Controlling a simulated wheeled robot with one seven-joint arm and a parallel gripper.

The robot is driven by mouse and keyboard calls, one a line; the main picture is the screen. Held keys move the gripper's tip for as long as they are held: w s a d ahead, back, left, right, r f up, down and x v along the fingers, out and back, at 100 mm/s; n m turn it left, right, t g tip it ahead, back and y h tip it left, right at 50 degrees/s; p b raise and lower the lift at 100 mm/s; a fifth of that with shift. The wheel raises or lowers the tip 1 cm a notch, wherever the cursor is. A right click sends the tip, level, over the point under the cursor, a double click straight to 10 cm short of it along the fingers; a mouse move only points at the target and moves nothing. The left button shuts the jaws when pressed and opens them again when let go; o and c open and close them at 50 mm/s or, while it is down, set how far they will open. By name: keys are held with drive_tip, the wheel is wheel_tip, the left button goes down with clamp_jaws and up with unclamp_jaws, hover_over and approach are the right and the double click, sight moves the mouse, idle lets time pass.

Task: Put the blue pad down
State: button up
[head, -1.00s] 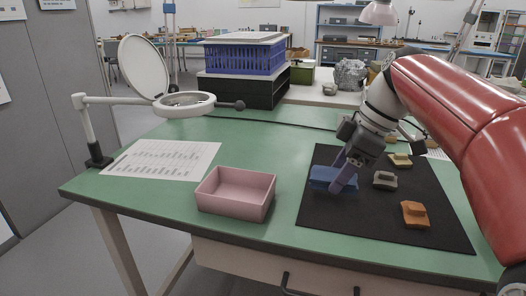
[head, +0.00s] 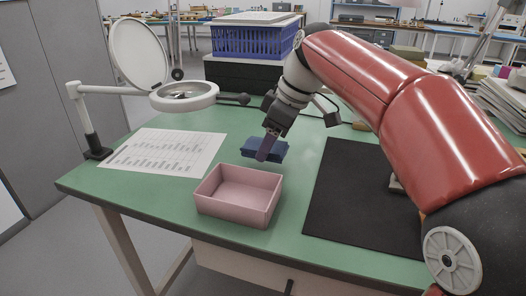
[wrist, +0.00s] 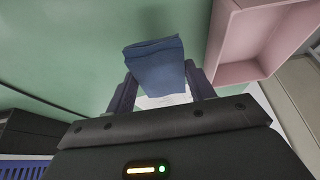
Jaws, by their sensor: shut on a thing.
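The blue pad (head: 262,149) is held in my gripper (head: 267,148), above the green table just behind the pink box. In the wrist view the blue pad (wrist: 156,66) sits between the two fingers of my gripper (wrist: 160,88), which are shut on it. The pad looks clear of the table, but its exact height is hard to tell. The pink box (head: 242,212) is empty and open at the top. It also shows at the upper right of the wrist view (wrist: 240,71).
A printed sheet (head: 165,152) and a magnifier lamp (head: 184,95) are at the left. A blue crate (head: 252,42) stands at the back. Green table (head: 150,194) is bare around the box.

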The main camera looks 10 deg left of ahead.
drive_tip(key=shift+a, duration=0.8)
wheel_tip(320, 180, down, 4)
drive_tip(key=shift+r+b, duration=0.2)
drive_tip(key=shift+b, duration=0.25)
drive_tip(key=o, duration=0.9)
drive_tip(key=p+v, duration=0.2)
drive_tip(key=v, duration=1)
drive_tip(key=shift+r+p, duration=0.1)
drive_tip(key=shift+p, duration=0.25)
